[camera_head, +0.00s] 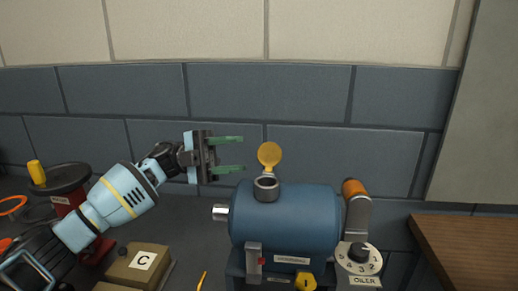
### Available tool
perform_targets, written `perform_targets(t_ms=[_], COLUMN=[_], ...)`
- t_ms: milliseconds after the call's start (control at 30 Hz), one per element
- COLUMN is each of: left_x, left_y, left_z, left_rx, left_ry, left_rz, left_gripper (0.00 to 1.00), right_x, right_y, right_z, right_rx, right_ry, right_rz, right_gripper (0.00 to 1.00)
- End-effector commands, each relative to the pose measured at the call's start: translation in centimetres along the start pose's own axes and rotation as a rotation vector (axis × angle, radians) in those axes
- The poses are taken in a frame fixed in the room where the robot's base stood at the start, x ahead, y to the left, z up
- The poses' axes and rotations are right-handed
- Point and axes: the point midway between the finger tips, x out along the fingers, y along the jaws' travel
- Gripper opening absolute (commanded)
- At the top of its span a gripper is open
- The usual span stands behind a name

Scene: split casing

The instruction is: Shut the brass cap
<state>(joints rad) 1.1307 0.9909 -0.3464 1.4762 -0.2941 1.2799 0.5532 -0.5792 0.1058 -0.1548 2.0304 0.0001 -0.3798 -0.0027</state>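The brass cap (269,154) is a round yellow disc. It stands up, open, at the back of a short grey filler neck (266,187) on top of a blue cylindrical casing (285,222). The dark mouth of the neck shows. My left gripper (243,154) comes in from the left, with its two green-padded fingers apart and nothing between them. In the picture its fingertips end just left of the cap, with a small gap; the distance in depth is hard to tell. My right gripper is not in view.
A lever with an orange grip (354,188) and a numbered dial (358,258) labelled OILER stand at the casing's right. A box marked C (140,264) and a red stand with a dark wheel (62,180) are at left. A wooden top (470,250) is at right.

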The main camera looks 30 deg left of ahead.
Motion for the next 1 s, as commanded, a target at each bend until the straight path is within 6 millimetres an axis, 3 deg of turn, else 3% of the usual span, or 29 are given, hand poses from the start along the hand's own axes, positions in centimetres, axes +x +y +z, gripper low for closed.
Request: perform_targets(t_ms=[200, 400, 800, 1000], left_x=[3.5, 5.8, 6.5, 6.5], left_y=[-0.3, -0.2, -0.1, -0.1], left_z=[-0.2, -0.1, 0.0, 0.0], left_rx=[0.004, 0.003, 0.001, 0.001], left_ry=[0.005, 0.002, -0.001, -0.001], left_rz=[0.000, 0.000, 0.000, -0.001], left_gripper=[0.40, 0.40, 0.40, 0.15], right_x=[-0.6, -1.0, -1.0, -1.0], right_y=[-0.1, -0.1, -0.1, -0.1], right_z=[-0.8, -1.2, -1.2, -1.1], right_rx=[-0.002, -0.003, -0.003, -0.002], right_ry=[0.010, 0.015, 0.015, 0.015], right_rz=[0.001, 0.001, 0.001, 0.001], right_gripper=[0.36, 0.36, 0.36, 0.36])
